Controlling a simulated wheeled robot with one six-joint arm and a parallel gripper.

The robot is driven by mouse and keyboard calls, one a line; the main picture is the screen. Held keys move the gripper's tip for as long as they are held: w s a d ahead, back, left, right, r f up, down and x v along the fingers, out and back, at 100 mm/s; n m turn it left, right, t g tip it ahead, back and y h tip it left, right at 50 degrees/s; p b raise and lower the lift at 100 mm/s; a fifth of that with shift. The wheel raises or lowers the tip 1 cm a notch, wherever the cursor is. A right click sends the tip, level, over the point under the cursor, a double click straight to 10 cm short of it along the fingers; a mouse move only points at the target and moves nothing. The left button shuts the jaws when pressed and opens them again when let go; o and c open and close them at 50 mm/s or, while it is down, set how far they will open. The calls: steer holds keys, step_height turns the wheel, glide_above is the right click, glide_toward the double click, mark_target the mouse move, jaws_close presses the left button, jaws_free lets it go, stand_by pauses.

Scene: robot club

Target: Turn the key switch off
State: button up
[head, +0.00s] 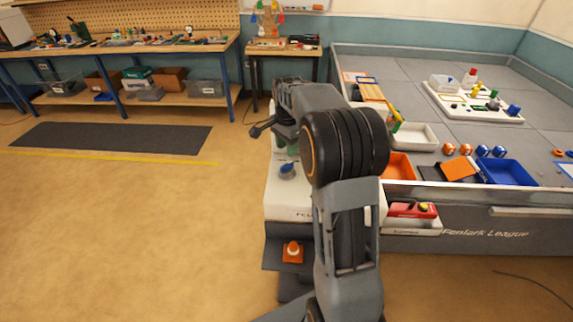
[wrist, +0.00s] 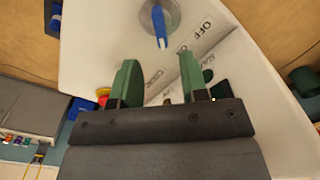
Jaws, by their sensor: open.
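The key switch is a round silver disc with a blue handle (wrist: 160,25) on a white panel, at the top of the wrist view. The handle's pale tip points down in the picture, and "OFF" is printed to the right of the disc. In the head view the blue handle (head: 287,169) stands on the white console (head: 288,207). My gripper (wrist: 155,64) has two green fingers, open with empty space between them. The handle lies just beyond the fingertips, apart from them. In the head view my arm hides most of the gripper.
An orange cone (head: 293,252) stands on a dark step below the console. Right of my arm is the grey-walled field (head: 460,210) with an orange bin (head: 397,166), a blue bin (head: 507,173) and a red-topped device (head: 412,211).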

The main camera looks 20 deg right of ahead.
mark_target(287, 164)
step_height(287, 164, down, 8)
steer(key=shift+r, duration=0.1)
stand_by(0.4)
jaws_close()
